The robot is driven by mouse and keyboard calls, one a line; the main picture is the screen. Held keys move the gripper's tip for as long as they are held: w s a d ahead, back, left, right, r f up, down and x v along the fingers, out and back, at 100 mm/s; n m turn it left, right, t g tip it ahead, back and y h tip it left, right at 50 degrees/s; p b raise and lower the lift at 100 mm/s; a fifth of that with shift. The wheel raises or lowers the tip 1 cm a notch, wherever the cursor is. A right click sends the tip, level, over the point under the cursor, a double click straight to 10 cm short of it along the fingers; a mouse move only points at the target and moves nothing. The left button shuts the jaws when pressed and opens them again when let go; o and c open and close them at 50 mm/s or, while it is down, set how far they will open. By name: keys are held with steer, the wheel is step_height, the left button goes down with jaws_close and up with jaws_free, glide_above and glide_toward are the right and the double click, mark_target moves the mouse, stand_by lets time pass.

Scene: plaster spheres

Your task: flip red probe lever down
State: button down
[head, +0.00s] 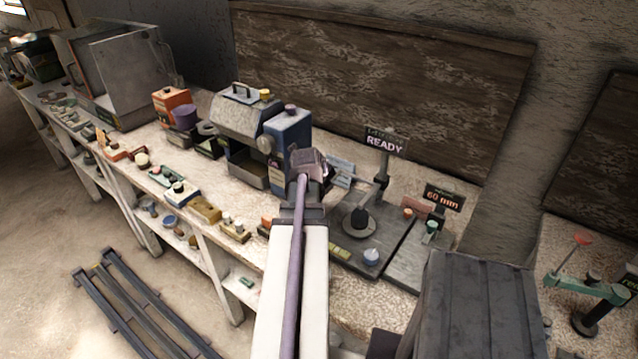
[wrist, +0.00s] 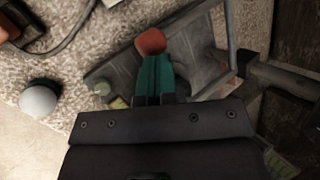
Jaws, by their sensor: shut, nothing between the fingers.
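My gripper (head: 308,167) is in front of the blue-sided machine on the bench in the head view. In the wrist view, the teal fingers of my gripper (wrist: 154,72) are together, with nothing held between them. A red rounded knob (wrist: 150,41) shows just beyond the fingertips in the wrist view. It looks like the end of the red probe lever. I cannot tell whether the fingers touch it. The rest of the lever is hidden behind the fingers, so its position is unclear.
The READY sign (head: 384,143) and the 60 mm sign (head: 444,197) stand right of my gripper. A white ball (wrist: 40,98) lies left in the wrist view. A grey bracket (wrist: 213,45) is close beside the fingers.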

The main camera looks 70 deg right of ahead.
steer(key=shift+w+a+f+b, duration=0.1)
steer(key=shift+a+f+b, duration=0.15)
steer(key=shift+f+b, duration=0.25)
steer(key=shift+f, duration=0.1)
